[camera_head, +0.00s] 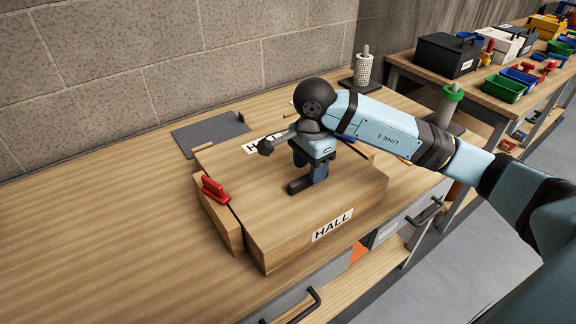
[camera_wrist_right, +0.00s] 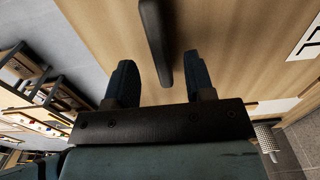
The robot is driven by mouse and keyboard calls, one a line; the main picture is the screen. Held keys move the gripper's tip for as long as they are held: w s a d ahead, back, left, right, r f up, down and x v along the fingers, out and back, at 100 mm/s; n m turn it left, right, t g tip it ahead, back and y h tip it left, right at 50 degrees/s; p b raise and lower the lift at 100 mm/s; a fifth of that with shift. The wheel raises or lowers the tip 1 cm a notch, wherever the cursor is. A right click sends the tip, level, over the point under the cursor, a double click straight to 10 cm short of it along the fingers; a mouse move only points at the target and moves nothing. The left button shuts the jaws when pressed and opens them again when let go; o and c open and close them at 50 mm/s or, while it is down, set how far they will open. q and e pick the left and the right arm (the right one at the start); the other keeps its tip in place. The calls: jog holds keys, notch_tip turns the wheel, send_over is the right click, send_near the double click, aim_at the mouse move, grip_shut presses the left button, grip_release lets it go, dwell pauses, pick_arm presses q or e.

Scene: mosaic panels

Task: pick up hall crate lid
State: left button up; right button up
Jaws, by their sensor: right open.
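The hall crate lid (camera_head: 265,208) is a flat wooden panel on top of the wooden crate (camera_head: 285,248), which has a HALL label (camera_head: 332,224) on its front. A dark bar handle (camera_head: 299,185) stands on the lid. My right gripper (camera_head: 310,178) is over the lid at the handle, pointing down. In the right wrist view my right gripper (camera_wrist_right: 161,75) is open, and the dark handle (camera_wrist_right: 156,40) shows between its two fingers, with gaps on both sides. My arm hides part of the lid's far side. My left gripper is not in view.
A red toggle piece (camera_head: 214,188) is at the crate's left side. A grey plate (camera_head: 209,134) lies behind it. A mesh cylinder (camera_head: 363,70) stands at the back. Another table (camera_head: 423,73) with boxes and bins is at right. The bench's left part is clear.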

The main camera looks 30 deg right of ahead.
notch_tip(320, 180, down, 4)
jog(key=shift+r, duration=0.25)
jog(key=shift+c, duration=0.2)
grip_shut()
jog(key=shift+r, duration=0.1)
jog(key=shift+w, duration=0.1)
